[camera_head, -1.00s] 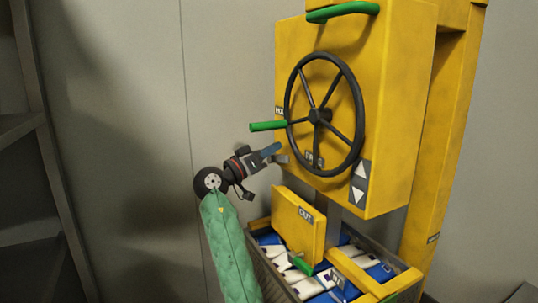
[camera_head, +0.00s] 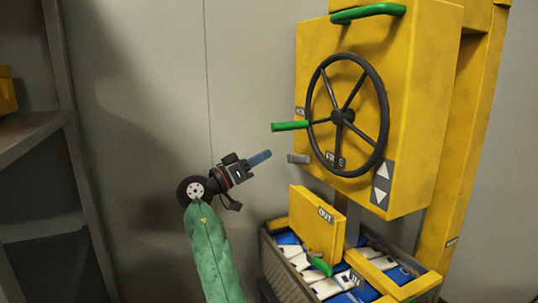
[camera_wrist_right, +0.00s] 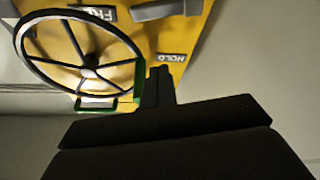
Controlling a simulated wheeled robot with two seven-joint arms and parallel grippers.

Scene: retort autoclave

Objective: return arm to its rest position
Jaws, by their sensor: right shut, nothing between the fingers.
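My right gripper (camera_head: 260,158) is shut and empty, with its blue fingertips together. In the right wrist view the shut fingers (camera_wrist_right: 158,82) point toward the yellow panel, beside the green handle (camera_wrist_right: 139,80) and the HOLD label (camera_wrist_right: 171,57). The fingers look apart from the handle in the head view. My right arm has a green sleeve. My left gripper is not in view.
A yellow box marked OUT (camera_head: 316,226) stands at a crate (camera_head: 276,270) holding blue and white packs, below the wheel. A grey lever (camera_head: 298,158) sticks out from the unit's left side. A shelf (camera_head: 30,135) stands at far left. Bare wall lies between.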

